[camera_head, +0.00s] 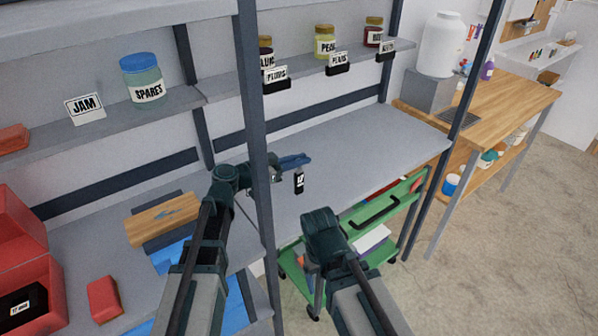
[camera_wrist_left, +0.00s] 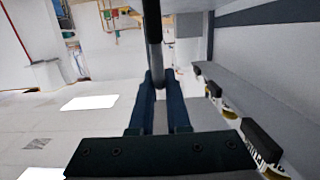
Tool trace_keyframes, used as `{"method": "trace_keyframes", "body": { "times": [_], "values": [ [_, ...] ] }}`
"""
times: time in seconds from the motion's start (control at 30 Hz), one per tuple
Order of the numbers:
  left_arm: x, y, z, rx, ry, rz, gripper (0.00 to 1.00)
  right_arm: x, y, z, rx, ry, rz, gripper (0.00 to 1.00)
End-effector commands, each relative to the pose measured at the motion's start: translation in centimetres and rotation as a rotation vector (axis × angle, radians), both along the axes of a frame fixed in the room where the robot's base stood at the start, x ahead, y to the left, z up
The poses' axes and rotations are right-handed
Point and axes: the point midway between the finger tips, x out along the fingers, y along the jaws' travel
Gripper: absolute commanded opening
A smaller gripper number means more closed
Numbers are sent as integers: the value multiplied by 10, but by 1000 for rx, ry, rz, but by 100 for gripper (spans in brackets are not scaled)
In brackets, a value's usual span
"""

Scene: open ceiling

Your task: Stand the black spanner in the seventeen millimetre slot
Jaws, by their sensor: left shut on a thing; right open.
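My left gripper (camera_head: 296,160) is shut on a dark, narrow thing, which I take to be the black spanner (camera_head: 299,182). It hangs below the fingers in front of the grey shelf top and bears a small white label that seems to read 17. In the left wrist view, the spanner (camera_wrist_left: 152,35) is a dark bar between the blue fingers (camera_wrist_left: 157,95). A black piece with a white label (camera_head: 22,303) lies in the open red box at left; its text is too small to read surely, and no slot can be made out. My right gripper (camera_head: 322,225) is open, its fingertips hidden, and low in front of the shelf.
A dark upright post (camera_head: 255,130) stands close beside my left arm. A green trolley (camera_head: 385,215) with a black handle stands under the shelf. A wooden block (camera_head: 162,218) and a red block (camera_head: 104,298) lie at left. The grey shelf top (camera_head: 350,150) is mostly clear.

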Motion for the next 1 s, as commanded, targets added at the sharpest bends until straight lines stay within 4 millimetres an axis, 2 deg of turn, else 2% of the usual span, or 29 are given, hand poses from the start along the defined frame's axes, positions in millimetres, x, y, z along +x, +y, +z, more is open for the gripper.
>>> {"method": "trace_keyframes", "body": {
  "times": [0.03,0.17,0.6,0.63,0.8,1.0],
  "values": [
    [0,0,-13,0,0,0,0,0,0,-13,0,0,0,77],
    [0,0,-27,0,0,0,0,0,0,-27,0,0,0,77],
    [0,0,-30,0,0,0,0,0,0,-30,0,0,0,77],
    [0,0,-30,0,0,0,16,0,0,-30,0,0,0,77],
    [0,0,-29,0,0,0,44,0,0,-29,0,0,0,77],
    [0,0,-29,0,0,0,44,0,0,-29,0,0,0,77]
  ]
}}
